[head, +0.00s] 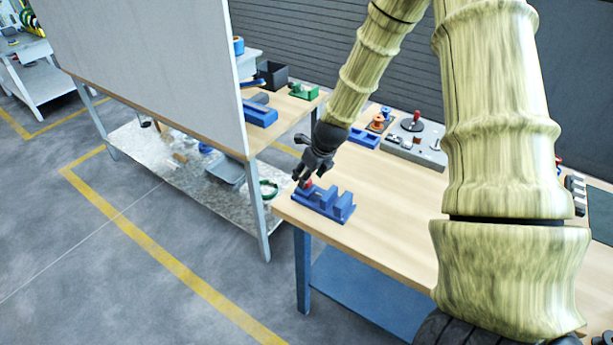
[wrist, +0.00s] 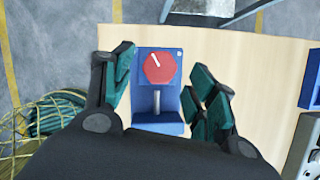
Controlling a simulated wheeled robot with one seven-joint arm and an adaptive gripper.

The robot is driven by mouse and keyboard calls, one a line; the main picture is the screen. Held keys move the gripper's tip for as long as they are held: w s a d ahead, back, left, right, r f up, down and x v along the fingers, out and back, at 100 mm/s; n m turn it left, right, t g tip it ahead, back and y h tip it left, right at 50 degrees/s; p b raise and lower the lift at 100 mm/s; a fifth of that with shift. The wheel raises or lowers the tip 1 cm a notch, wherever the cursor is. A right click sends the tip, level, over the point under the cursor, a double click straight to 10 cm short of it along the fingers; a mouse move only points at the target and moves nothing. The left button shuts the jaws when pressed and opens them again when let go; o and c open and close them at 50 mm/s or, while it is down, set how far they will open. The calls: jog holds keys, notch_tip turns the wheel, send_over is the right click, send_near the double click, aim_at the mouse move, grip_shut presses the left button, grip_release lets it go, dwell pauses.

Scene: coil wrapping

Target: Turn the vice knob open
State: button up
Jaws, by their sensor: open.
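The blue vice (head: 325,203) sits at the near left corner of the wooden table. Its red knob (wrist: 159,67) is a hexagon with a white pointer line, tilted toward the upper left in the wrist view. In the head view the knob (head: 307,184) shows just under the fingers. My gripper (wrist: 163,78) is open, with one teal-padded finger on each side of the knob. The left finger looks close to the vice's side, and the right finger stands apart from it. I cannot tell whether either finger touches the knob. My gripper also shows in the head view (head: 306,174).
A grey panel with a red-topped lever (head: 416,120) stands farther back on the wooden table (head: 385,200). Another blue fixture (head: 363,138) lies near it. A large white board (head: 150,70) rises at the left. The tabletop right of the vice is clear.

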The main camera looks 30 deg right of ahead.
jog(key=shift+p+x, duration=0.3)
jog(key=shift+x, duration=1.05)
jog(key=shift+c, duration=0.2)
jog(key=c, duration=1)
